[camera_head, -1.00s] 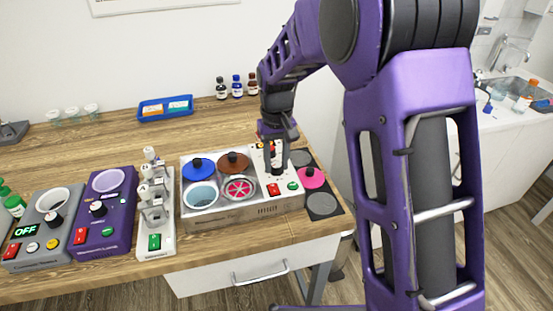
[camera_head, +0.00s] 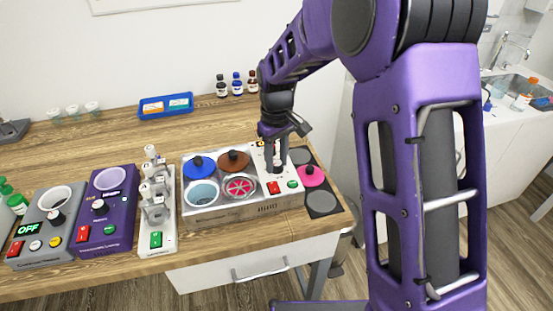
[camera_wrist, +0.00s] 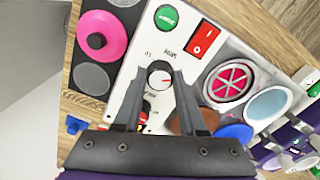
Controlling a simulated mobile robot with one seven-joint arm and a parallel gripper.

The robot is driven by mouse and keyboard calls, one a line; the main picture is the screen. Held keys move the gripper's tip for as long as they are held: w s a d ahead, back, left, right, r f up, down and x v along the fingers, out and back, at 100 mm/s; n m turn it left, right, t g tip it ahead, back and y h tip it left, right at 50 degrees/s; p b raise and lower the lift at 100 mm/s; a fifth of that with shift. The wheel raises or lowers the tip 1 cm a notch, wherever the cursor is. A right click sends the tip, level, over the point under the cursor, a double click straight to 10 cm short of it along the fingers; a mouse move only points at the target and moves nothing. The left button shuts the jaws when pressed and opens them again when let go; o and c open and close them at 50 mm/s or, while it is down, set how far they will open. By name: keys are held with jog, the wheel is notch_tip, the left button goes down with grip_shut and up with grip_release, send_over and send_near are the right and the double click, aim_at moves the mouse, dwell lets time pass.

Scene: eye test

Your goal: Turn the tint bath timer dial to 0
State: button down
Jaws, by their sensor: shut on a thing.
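The tint bath (camera_head: 235,209) is a metal-sided unit on the wooden counter, with lidded and open wells. Its white control panel (camera_wrist: 135,72) lies at its right end. My gripper (camera_wrist: 164,72) points down over the panel and is shut on the dial. In the head view my gripper (camera_head: 276,168) hides most of the dial. The scale markings are too small to read, so I cannot tell the dial's setting.
A red switch (camera_wrist: 205,40) and a green button (camera_wrist: 166,17) sit on the panel close to my fingertips. A pink lid (camera_head: 311,176) lies to the right. A purple device (camera_head: 106,215) and a grey device (camera_head: 47,235) stand left. Bottles (camera_head: 237,87) stand behind.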

aim_at(277, 162)
jog(key=shift+c, duration=2.4)
grip_release()
jog(key=shift+r, duration=0.1)
notch_tip(277, 162, up, 17)
jog(key=shift+r+p, duration=0.15)
jog(key=shift+p, duration=0.3)
